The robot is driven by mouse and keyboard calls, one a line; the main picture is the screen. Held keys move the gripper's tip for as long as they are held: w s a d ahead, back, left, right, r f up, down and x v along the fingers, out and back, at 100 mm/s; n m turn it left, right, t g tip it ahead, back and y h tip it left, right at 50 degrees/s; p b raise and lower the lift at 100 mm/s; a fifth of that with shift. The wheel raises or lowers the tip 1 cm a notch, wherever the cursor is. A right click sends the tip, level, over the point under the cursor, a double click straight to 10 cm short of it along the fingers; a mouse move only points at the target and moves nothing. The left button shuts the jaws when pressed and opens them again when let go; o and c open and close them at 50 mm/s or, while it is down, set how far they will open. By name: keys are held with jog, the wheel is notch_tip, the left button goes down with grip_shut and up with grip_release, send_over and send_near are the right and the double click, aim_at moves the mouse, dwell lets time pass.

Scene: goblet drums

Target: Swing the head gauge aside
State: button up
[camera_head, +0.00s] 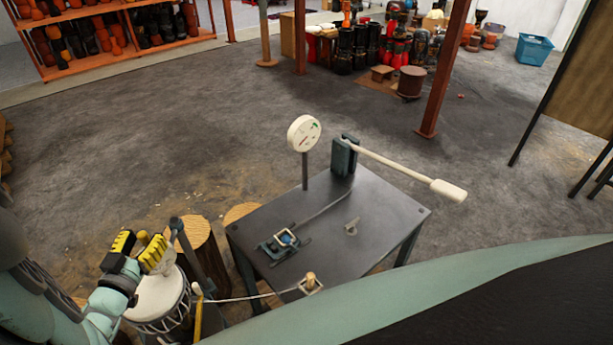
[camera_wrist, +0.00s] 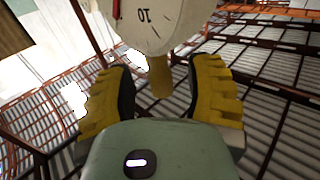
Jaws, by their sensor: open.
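In the head view my gripper (camera_head: 140,246), with yellow fingers, is at the lower left, above a white-topped drum (camera_head: 158,293). A small beige piece shows between its fingers there; the dial itself is not clear in that view. A dark upright bar (camera_head: 180,228) stands just right of my gripper.
A dark metal table (camera_head: 385,213) stands to the right. It carries a round white gauge (camera_head: 303,133) on a post, a long white-handled lever (camera_head: 405,170) and a small blue clamp (camera_head: 286,238). A cord runs from the table to the drum. Wooden stumps (camera_head: 198,245) stand close by.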

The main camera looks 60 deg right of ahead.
jog(key=shift+w+d, duration=0.15)
jog(key=shift+d, duration=0.1)
jog(key=shift+o, duration=0.3)
grip_shut()
